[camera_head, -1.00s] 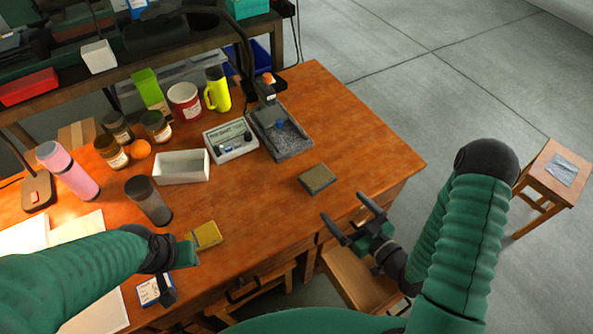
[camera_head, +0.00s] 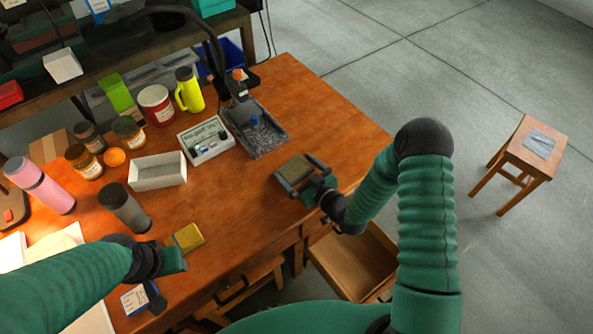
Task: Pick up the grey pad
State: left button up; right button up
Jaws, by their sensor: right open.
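The grey pad (camera_head: 295,168) is a small flat block with a grey-brown top, lying on the wooden table near its right front edge. My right gripper (camera_head: 300,177) is open, with its two fingers on either side of the pad. I cannot tell whether the fingers touch it. My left gripper (camera_head: 172,260) is at the lower left, near a yellow pad (camera_head: 187,237). Its fingers are mostly hidden, so its opening does not show.
A grey tray (camera_head: 262,140) and a white case (camera_head: 205,140) stand behind the pad. A white open box (camera_head: 158,171) and a dark cup (camera_head: 124,207) are to the left. An open drawer (camera_head: 352,262) juts out below the table edge. The table's right end (camera_head: 340,125) is clear.

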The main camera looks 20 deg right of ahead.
pick_arm(q)
jog(key=shift+a, duration=0.15)
pick_arm(e)
jog(key=shift+a, duration=0.1)
jog(key=c, duration=1.4)
jog(key=shift+r, duration=0.1)
